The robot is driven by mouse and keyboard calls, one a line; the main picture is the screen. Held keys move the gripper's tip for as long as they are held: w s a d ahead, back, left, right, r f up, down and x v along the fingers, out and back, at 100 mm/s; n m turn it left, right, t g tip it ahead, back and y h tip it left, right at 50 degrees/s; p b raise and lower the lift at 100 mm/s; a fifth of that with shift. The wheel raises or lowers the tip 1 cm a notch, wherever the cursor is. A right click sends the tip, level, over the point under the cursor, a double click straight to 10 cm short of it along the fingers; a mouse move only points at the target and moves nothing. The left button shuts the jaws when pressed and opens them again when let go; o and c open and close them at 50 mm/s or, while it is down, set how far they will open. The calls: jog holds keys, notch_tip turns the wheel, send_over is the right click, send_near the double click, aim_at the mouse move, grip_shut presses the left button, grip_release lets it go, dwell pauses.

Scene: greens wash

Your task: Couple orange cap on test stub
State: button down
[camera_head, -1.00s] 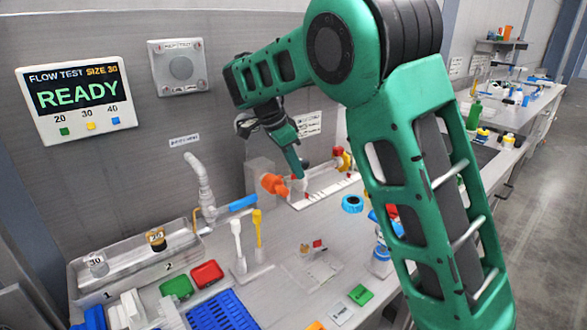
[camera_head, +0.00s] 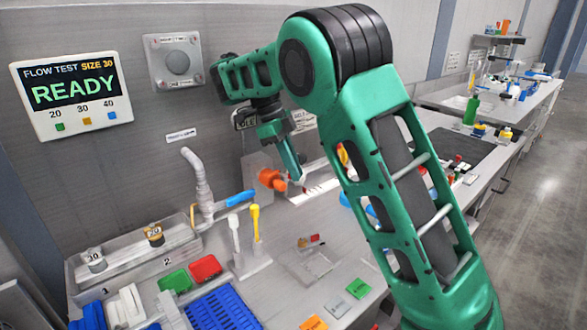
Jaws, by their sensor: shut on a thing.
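The orange cap (camera_head: 269,178) shows as an orange piece in front of an upright grey block at the back of the bench. A smaller orange end (camera_head: 281,186) points right, towards my fingertips. My gripper (camera_head: 299,184) hangs tilted down just right of it, its jaws shut. The fingertips are small and the exact grip on the cap is not clear. The test stub is not clearly distinguishable; I cannot tell whether the cap touches or sits on it.
A bent grey pipe (camera_head: 199,182) with a blue handle (camera_head: 241,198) stands left of the cap. White and yellow upright tools (camera_head: 255,223) stand in front. The wall display (camera_head: 72,88) reads READY, SIZE 30. My arm hides part of the bench at right.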

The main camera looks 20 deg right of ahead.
jog(key=shift+a, duration=0.1)
dwell(0.5)
jog(key=c, duration=1.8)
grip_release()
jog(key=shift+c, duration=0.2)
jog(key=shift+r, duration=0.1)
jog(key=shift+w+a+r, duration=0.1)
jog(key=shift+a+r, duration=0.05)
jog(key=shift+r, duration=0.4)
jog(key=shift+w+a+r, duration=0.15)
jog(key=shift+w+r, duration=0.05)
jog(key=shift+r, duration=0.05)
jog(key=shift+v, duration=2.75)
